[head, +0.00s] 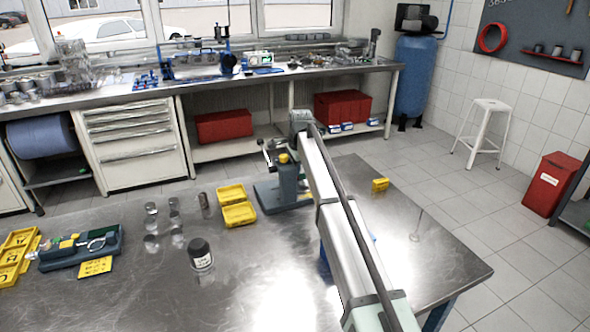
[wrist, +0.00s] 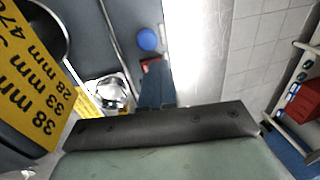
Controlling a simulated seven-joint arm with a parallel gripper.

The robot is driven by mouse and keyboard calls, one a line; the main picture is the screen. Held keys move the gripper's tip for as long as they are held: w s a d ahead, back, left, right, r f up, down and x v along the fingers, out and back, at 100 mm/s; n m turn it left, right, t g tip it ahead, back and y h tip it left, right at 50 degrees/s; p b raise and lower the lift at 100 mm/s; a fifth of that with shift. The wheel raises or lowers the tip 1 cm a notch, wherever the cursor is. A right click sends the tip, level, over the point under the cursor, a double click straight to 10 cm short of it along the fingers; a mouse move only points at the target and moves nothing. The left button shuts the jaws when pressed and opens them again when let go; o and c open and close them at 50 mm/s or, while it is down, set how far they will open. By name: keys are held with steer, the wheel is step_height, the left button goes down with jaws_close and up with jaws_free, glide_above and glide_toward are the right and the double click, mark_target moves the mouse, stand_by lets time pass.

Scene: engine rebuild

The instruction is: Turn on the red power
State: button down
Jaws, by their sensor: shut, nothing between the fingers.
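A small red part (wrist: 151,64), perhaps the red power switch, shows in the wrist view beside a round blue button (wrist: 147,39) on a dark grey-blue device. I cannot tell its switch position. In the head view a grey-blue bench device (head: 285,190) with a yellow knob stands on the near metal table; the red part cannot be made out there. My gripper (head: 302,122) is at the far end of my arm, over this device. It is shut and empty; its fingertips are not clear. In the wrist view the red part lies ahead, apart from the dark-edged hand.
A yellow card (wrist: 28,85) with millimetre markings is close at the left of the wrist view. Yellow trays (head: 238,214), a dark-capped bottle (head: 201,254) and metal cylinders stand left of the device. A small yellow block (head: 380,184) lies right of my arm. The table's front middle is clear.

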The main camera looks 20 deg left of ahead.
steer(key=shift+s+d+f, duration=0.45)
steer(key=shift+s+d, duration=0.1)
steer(key=shift+d, duration=0.05)
step_height(320, 180, up, 14)
steer(key=s+d, duration=0.1)
steer(key=shift+r, duration=0.25)
steer(key=shift+s, duration=0.1)
steer(key=shift+w+a+r, duration=0.2)
steer(key=shift+w+a, duration=0.1)
steer(key=shift+a, duration=0.1)
steer(key=shift+f, duration=0.15)
steer(key=f, duration=0.4)
steer(key=w+a+f, duration=0.1)
steer(key=f, duration=0.8)
steer(key=shift+w+a+f, duration=0.25)
steer(key=shift+w+a, duration=0.1)
